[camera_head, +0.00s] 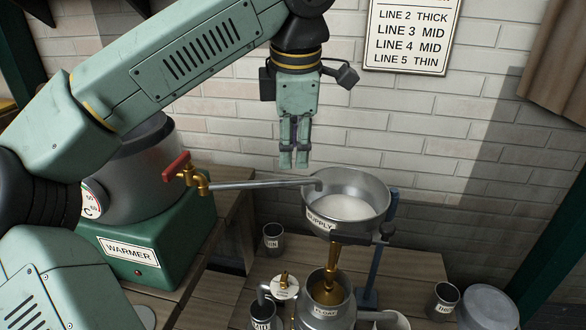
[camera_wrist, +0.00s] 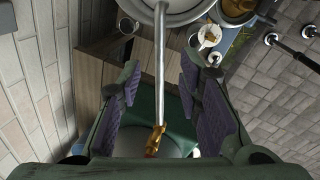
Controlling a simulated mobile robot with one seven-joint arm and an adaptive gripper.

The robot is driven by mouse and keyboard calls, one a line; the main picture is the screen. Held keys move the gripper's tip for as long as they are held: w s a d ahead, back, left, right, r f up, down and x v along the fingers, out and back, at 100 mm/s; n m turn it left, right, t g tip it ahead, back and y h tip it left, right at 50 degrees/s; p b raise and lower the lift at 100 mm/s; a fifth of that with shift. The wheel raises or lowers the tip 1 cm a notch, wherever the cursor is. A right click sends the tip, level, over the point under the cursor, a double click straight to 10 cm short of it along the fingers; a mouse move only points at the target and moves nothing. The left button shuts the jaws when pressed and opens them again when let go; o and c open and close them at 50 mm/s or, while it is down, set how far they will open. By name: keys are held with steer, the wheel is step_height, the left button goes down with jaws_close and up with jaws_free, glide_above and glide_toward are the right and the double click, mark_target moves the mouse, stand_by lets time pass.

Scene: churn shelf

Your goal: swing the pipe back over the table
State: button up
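The thin metal pipe (camera_head: 262,185) runs from a brass tap with a red handle (camera_head: 177,166) on the warmer's pot (camera_head: 150,165) to the supply pan (camera_head: 378,212). Its bent outlet end hangs over the pan, which holds white liquid. My gripper (camera_head: 295,163) points down above the pipe near its outlet end, apart from it and holding nothing. In the wrist view the fingers (camera_wrist: 159,78) stand apart, and the pipe (camera_wrist: 160,60) shows between and beyond them, leading to the brass tap (camera_wrist: 154,142). The table (camera_head: 245,305) lies below.
A blue stand (camera_head: 370,277) is beside the supply pan, with a brass part (camera_head: 334,262) and float cup (camera_head: 318,312) beneath the pan. Small cups (camera_head: 273,238) stand on the table, including one at right (camera_head: 442,301). The brick wall with a sign (camera_head: 410,35) is behind.

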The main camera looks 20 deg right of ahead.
mark_target(292, 180)
steer(key=p+x, duration=0.1)
steer(key=x, duration=0.6)
steer(key=shift+c, duration=0.4)
jaws_close()
stand_by(0.4)
